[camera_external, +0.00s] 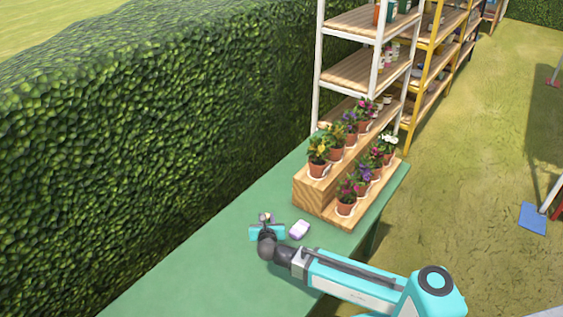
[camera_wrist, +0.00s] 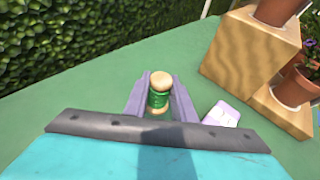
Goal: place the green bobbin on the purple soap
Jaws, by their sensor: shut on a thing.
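The green bobbin (camera_wrist: 159,97) has pale tan ends and stands roughly upright between my gripper's two fingers in the wrist view. My gripper (camera_wrist: 159,100) is shut on it. In the external view my gripper (camera_external: 266,221) is over the green table, and only a pale end of the bobbin shows. The purple soap (camera_external: 299,230) is a small pale lilac block on the table, just right of my gripper. It also shows in the wrist view (camera_wrist: 222,115), right of the right finger and apart from it, its lower part hidden behind the gripper body.
A stepped wooden stand (camera_external: 312,193) with several potted flowers stands on the table (camera_external: 205,275) beyond the soap. A tall hedge (camera_external: 150,130) runs along the left. Shelves (camera_external: 352,72) rise behind. The table's left and front parts are clear.

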